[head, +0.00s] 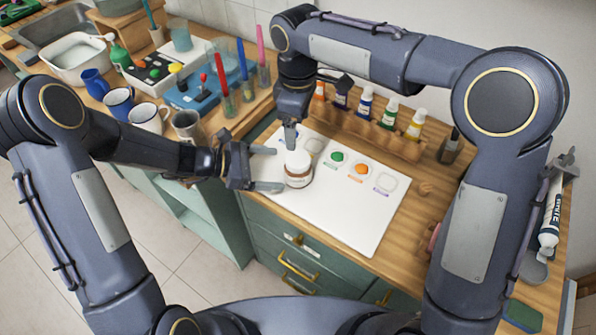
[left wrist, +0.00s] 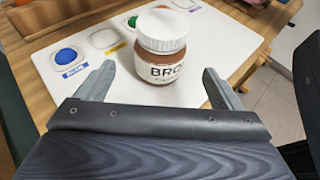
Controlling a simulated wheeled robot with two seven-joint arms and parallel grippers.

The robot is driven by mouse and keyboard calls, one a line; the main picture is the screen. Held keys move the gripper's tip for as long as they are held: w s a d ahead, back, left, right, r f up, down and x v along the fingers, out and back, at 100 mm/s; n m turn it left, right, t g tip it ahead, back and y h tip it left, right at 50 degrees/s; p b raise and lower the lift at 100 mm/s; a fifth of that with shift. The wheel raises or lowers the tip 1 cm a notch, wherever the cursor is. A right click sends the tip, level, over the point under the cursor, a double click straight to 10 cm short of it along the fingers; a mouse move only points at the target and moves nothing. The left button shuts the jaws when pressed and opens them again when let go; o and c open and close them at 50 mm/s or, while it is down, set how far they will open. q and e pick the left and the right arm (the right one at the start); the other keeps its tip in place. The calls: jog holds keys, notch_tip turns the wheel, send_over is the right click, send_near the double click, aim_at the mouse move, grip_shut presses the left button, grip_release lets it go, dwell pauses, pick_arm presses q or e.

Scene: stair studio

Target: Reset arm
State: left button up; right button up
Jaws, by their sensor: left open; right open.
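A small jar (head: 298,177) with a white lid and brown contents stands upright on a white palette board (head: 350,218). Its label begins "BRO" in the left wrist view, where the jar (left wrist: 163,62) stands between and beyond my finger tips. My left gripper (head: 268,169) is open and low over the board, with its fingers pointing at the jar. Both fingers (left wrist: 160,85) appear apart from the jar. My right gripper (head: 291,134) points down above the back of the board, close behind the jar. Its fingers are hard to make out at this angle.
The board has blue (left wrist: 66,56), green (head: 337,156) and orange (head: 361,169) paint wells. A wooden rack (head: 375,133) of paint bottles stands behind. Mugs (head: 118,101), a metal cup (head: 187,126) and brushes (head: 225,97) stand at left. A paint tube (head: 550,222) is at far right.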

dwell(0.4)
